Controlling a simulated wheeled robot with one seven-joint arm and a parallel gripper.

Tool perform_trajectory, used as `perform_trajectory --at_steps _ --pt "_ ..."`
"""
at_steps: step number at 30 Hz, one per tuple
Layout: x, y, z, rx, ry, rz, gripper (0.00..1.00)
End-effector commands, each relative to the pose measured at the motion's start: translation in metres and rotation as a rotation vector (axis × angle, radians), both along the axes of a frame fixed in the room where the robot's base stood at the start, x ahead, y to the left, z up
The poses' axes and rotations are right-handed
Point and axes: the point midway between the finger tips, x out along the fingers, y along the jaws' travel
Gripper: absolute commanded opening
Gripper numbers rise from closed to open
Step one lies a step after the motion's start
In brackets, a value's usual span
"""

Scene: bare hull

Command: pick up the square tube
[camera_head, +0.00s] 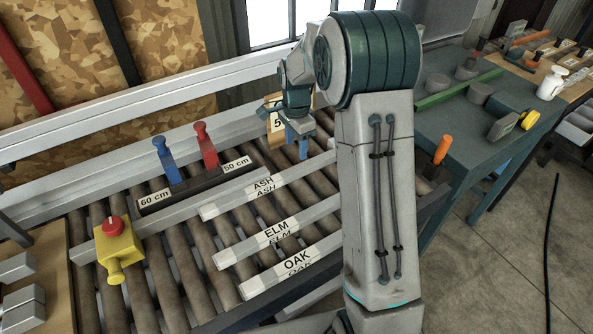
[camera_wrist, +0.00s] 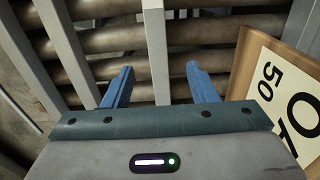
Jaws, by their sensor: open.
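My gripper (camera_head: 297,143) is over the roller conveyor, with its two blue fingers pointing down. In the wrist view its fingers (camera_wrist: 160,88) are apart, with nothing held between them. A long grey square-section bar (camera_wrist: 154,50) passes under the gap between the fingers, across the rollers; whether it touches them I cannot tell. Grey bars labelled ASH (camera_head: 262,190), ELM (camera_head: 275,235) and OAK (camera_head: 295,265) lie across the rollers in the head view. I cannot tell which bar is the square tube. My arm hides part of the conveyor.
A wooden-edged sign (camera_wrist: 285,90) stands close right of the fingers in the wrist view. A black base with blue (camera_head: 167,160) and red (camera_head: 206,145) handles stands left of the gripper. A yellow box with a red button (camera_head: 117,245) is farther left. A workbench (camera_head: 450,130) stands right.

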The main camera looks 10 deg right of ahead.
Motion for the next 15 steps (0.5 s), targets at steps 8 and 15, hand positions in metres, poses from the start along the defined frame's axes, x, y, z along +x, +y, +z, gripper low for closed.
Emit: perform_trajectory --at_steps 8,15 --pt "0.000 0.000 -0.038 0.001 0.000 0.000 0.53" --pt "-0.004 -0.001 -0.061 0.001 0.003 0.001 0.53"
